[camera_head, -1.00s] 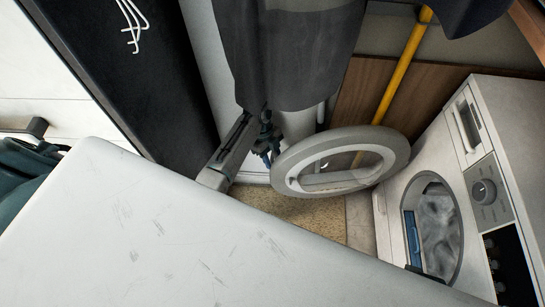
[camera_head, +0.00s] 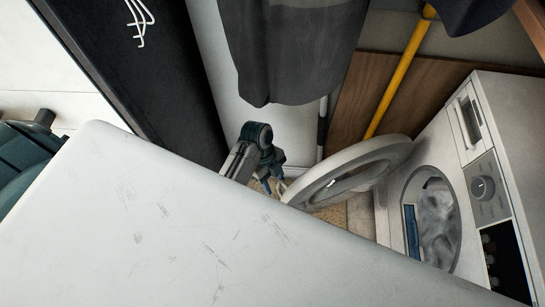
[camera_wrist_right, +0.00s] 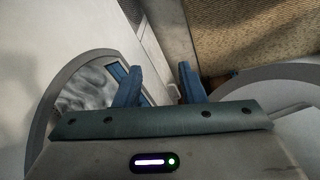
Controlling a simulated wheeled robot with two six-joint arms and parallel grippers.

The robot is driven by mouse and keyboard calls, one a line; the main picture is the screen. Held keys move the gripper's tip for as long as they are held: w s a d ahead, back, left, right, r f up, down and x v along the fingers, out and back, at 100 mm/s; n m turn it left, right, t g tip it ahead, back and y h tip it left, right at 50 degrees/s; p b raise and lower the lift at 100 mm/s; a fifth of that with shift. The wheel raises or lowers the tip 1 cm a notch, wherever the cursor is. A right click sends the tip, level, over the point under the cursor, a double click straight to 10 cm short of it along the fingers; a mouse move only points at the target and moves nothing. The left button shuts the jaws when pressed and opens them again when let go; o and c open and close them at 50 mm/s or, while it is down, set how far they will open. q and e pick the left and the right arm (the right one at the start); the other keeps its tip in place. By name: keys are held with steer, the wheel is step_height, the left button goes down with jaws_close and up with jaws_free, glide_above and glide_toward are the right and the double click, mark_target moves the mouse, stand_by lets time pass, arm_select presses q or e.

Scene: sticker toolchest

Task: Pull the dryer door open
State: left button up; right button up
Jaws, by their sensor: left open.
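The dryer (camera_head: 470,160) stands at the right of the head view, with its round opening (camera_head: 432,220) uncovered and grey cloth inside. Its ring-shaped door (camera_head: 392,150) stands swung well away from the opening, its lower part hidden by a white surface. My left gripper (camera_head: 276,182) is open beside the door's left edge; I cannot tell whether they touch. In the right wrist view, my right gripper (camera_wrist_right: 158,88) has its blue fingers apart with nothing between them. The dryer opening (camera_wrist_right: 85,90) is left of it and the door (camera_wrist_right: 285,85) is at its right.
A scratched white surface (camera_head: 170,220) fills the front of the head view. Dark cloth (camera_head: 290,50) hangs above my left gripper. A yellow pole (camera_head: 400,70) leans behind the door against a wooden panel (camera_head: 350,95). White hangers (camera_head: 140,22) are at the upper left.

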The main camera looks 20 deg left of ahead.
arm_select(q)
steer(key=shift+s+d+r, duration=0.1)
steer(key=shift+s+d, duration=0.05)
steer(key=shift+s, duration=0.55)
steer(key=shift+s+d+r, duration=0.1)
steer(key=shift+s, duration=0.55)
steer(key=shift+f, duration=0.1)
